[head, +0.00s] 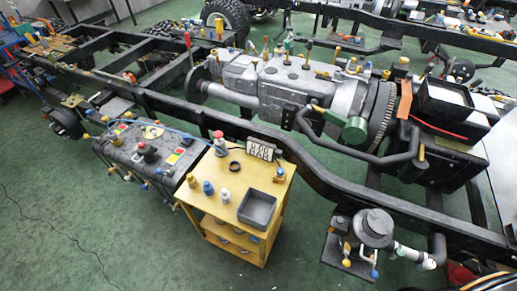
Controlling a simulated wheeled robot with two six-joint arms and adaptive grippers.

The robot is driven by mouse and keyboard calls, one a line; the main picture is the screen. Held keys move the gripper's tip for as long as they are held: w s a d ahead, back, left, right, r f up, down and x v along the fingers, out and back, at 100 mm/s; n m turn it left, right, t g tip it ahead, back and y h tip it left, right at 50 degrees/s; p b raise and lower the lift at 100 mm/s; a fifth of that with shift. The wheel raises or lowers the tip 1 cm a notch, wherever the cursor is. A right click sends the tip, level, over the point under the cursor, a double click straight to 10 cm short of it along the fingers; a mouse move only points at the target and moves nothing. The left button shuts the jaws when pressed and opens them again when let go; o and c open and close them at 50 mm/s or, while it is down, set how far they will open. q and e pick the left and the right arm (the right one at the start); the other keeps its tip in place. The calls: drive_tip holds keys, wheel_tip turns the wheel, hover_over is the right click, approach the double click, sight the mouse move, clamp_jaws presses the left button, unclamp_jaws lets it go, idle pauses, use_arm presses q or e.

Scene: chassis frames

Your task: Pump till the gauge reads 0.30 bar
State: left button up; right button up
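A small white panel with dark marks (262,149) stands at the back of the yellow cart. It may be the gauge, but it is too small to read. Beside it on the left stands a light upright object with a red top (220,145); I cannot tell whether it is the pump. A black ring (234,168) lies on the cart top near them. A thin blue line (185,134) runs from the dark box on the left towards the cart. Neither of my grippers shows in the head view.
The yellow cart (225,225) also carries a dark square tray (257,207) and small blue and yellow-topped bottles (208,188). A dark box (140,155) with fittings adjoins it. A long black chassis frame (330,185) runs behind. The green floor in front is mostly clear.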

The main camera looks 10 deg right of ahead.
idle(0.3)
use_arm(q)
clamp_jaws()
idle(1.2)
